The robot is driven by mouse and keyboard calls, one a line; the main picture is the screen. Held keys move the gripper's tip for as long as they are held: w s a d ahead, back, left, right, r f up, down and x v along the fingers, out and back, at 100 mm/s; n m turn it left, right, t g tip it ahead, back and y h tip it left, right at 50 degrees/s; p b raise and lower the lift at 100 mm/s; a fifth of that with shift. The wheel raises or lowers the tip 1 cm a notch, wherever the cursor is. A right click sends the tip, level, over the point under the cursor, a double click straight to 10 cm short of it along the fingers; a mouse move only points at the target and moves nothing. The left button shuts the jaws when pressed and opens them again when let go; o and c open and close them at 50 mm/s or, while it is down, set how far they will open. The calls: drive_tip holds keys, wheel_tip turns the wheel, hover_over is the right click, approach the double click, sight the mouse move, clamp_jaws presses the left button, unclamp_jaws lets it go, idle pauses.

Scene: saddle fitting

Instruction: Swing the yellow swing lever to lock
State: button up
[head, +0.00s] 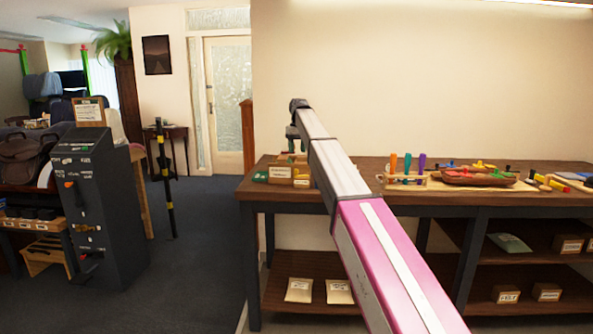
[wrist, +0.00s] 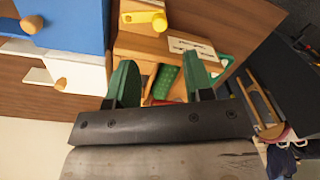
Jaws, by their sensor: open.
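The yellow swing lever (wrist: 148,18) shows at the top of the wrist view, as a yellow bar with a round end. It lies on a light wooden fixture (wrist: 137,44). My gripper (wrist: 162,78) is open, its two green fingers spread, with nothing held between them. The lever is beyond the fingertips and apart from them. In the head view my gripper (head: 294,147) hangs above the left end of the workbench (head: 345,192). My arm and gripper partly hide the fixture there, and I cannot make out the lever's position in that view.
A blue block (wrist: 75,22) and a white block (wrist: 82,72) with wooden knobs stand left in the wrist view. Several coloured pegs (head: 407,163) and a brown tray (head: 478,178) occupy the bench further right.

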sight(296, 170)
wheel_tip(296, 170, down, 10)
drive_tip(key=shift+s+a+f, duration=0.1)
drive_tip(key=shift+a, duration=0.05)
idle(0.3)
clamp_jaws()
